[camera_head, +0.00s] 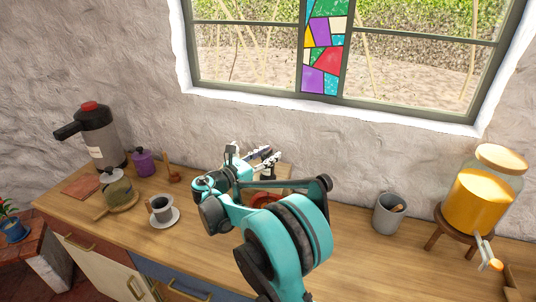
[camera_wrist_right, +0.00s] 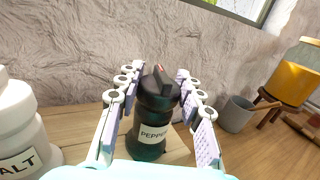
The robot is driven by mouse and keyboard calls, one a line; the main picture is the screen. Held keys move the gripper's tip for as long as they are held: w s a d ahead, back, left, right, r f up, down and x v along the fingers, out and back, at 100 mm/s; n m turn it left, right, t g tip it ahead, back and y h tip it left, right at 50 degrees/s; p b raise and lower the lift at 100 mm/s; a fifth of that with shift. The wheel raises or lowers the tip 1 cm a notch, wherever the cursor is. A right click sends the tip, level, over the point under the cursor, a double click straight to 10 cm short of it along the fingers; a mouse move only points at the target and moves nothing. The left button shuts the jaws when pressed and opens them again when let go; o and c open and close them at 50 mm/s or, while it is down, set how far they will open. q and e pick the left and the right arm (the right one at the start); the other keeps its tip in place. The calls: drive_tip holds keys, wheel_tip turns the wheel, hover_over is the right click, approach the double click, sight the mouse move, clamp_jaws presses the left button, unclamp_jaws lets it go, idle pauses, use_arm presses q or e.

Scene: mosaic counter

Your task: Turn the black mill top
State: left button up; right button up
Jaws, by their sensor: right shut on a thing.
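The black pepper mill (camera_wrist_right: 153,135) stands upright on the wooden counter in the right wrist view, its label facing me. Its black top (camera_wrist_right: 161,84) has a bar-like ridge with a red mark. My right gripper (camera_wrist_right: 157,74) is shut on the mill's top, with one padded finger on each side. In the head view my right gripper (camera_head: 266,158) is over the middle of the counter, near the wall, and my own arm hides most of the mill. My left gripper is not in view.
A white salt mill (camera_wrist_right: 18,130) stands close at left in the wrist view. A grey cup (camera_head: 387,215) and a juice dispenser (camera_head: 481,198) are to the right.

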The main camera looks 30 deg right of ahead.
drive_tip(key=shift+m+g+p, duration=0.35)
drive_tip(key=shift+m+g, duration=0.8)
drive_tip(key=shift+g, duration=0.65)
drive_tip(key=shift+m+g+p, duration=0.35)
drive_tip(key=shift+m+g, duration=0.8)
drive_tip(key=shift+g, duration=0.65)
drive_tip(key=o, duration=1.2)
drive_tip(key=shift+d, duration=0.1)
drive_tip(key=a, duration=0.4)
drive_tip(key=w+a, duration=0.1)
drive_tip(key=a, duration=0.3)
drive_tip(key=w+a, duration=0.1)
drive_tip(key=a, duration=0.3)
drive_tip(key=shift+d, duration=0.1)
